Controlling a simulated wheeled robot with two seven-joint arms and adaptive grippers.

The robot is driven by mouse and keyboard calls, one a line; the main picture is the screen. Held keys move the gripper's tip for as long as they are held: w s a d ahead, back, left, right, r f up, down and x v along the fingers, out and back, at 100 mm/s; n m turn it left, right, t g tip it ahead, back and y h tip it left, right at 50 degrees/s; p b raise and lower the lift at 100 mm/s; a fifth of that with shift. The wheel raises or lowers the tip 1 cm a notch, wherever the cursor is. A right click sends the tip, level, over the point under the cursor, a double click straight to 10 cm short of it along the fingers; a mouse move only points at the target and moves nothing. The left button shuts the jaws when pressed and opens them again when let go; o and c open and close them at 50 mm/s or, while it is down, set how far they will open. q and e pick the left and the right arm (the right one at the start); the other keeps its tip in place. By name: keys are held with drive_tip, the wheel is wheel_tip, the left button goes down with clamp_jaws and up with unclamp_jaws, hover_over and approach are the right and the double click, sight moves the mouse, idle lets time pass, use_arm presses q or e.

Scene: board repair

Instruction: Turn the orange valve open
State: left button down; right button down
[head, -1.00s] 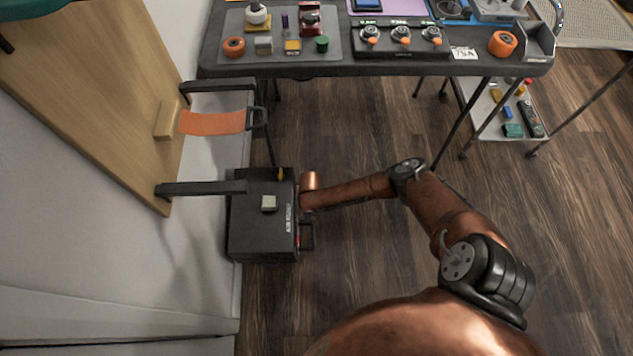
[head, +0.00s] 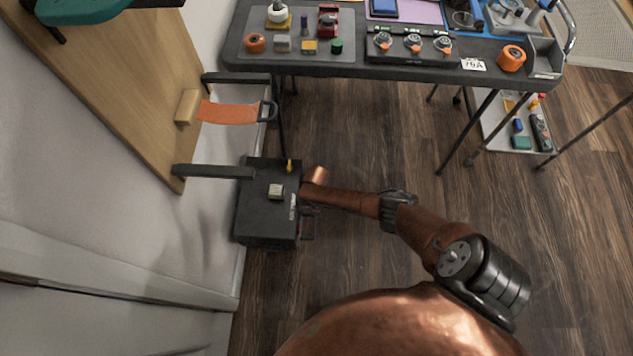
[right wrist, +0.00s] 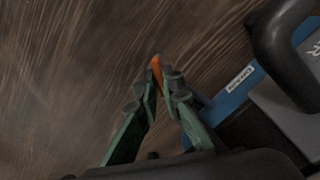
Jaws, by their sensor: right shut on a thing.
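The orange valve (right wrist: 156,68) shows in the right wrist view as a small orange piece between my fingertips. My right gripper (right wrist: 160,82) has its green-sided fingers closed together on it. The fingers cover most of the valve, so its angle is hard to tell. In the head view my right arm reaches to the right side of a black box (head: 262,220) low against the wall. There the valve and the fingers are hidden. My left gripper is not in view.
A blue plate with a small white label (right wrist: 240,77) and a black handle (right wrist: 270,45) lie right of the fingers. Two dark brackets and an orange strap (head: 228,112) jut from the wall above the box. A dark workbench (head: 300,68) stands beyond.

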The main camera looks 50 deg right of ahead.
drive_tip(key=n, duration=0.5)
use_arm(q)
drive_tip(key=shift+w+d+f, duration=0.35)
use_arm(e)
drive_tip(key=shift+n, duration=1.2)
drive_tip(key=c, duration=2.1)
unclamp_jaws()
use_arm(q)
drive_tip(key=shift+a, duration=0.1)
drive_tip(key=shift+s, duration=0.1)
use_arm(e)
drive_tip(key=shift+r, duration=0.1)
